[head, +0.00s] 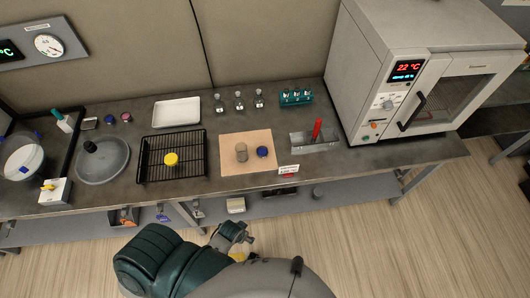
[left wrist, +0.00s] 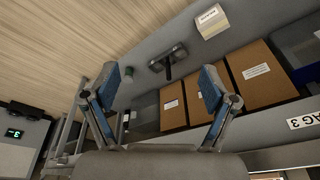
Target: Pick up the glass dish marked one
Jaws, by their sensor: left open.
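A small clear glass vessel (head: 241,152) stands on a tan mat (head: 232,166) on the bench, left of a round blue cap-like piece (head: 262,152). It may be the dish marked one, but no marking is readable. My left gripper (left wrist: 161,80) is open in the left wrist view, its two blue-padded fingers spread with nothing between them. That view does not show the glass vessel. In the head view, parts of my arm fill the bottom centre, in front of the bench and well apart from the mat. My right gripper is not recognisable in either view.
A black wire rack (head: 184,172) with a yellow-topped piece (head: 171,159) stands left of the mat. A grey trough (head: 301,142) with a red-handled tool stands right, beside an oven (head: 420,75). Several bottles stand behind. Cardboard boxes (left wrist: 262,75) show in the left wrist view.

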